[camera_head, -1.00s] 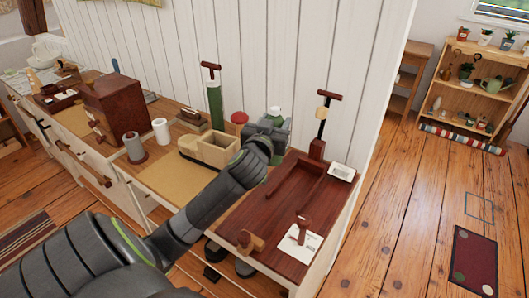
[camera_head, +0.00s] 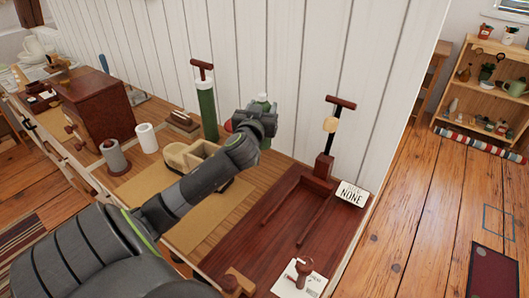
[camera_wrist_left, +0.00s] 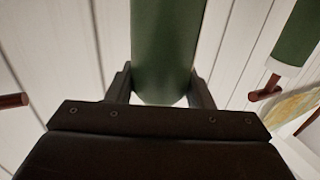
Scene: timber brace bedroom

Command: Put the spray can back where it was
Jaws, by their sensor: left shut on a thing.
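The spray can, a green cylinder, is between the fingers of my left gripper (camera_head: 258,122). In the head view only its pale green top (camera_head: 263,99) and a strip of its side show, beside the white plank wall. In the left wrist view the dark green can body (camera_wrist_left: 168,45) fills the space between the two fingers, and the gripper is shut on it. The gripper is over the back of the wooden counter, between the tall green pump (camera_head: 207,108) and the dark red tray (camera_head: 262,235). The can's lower end is hidden in the head view. My right gripper is not in view.
A wooden block box (camera_head: 183,157) stands left of my arm. A grey spool (camera_head: 114,157) and white roll (camera_head: 147,138) stand farther left.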

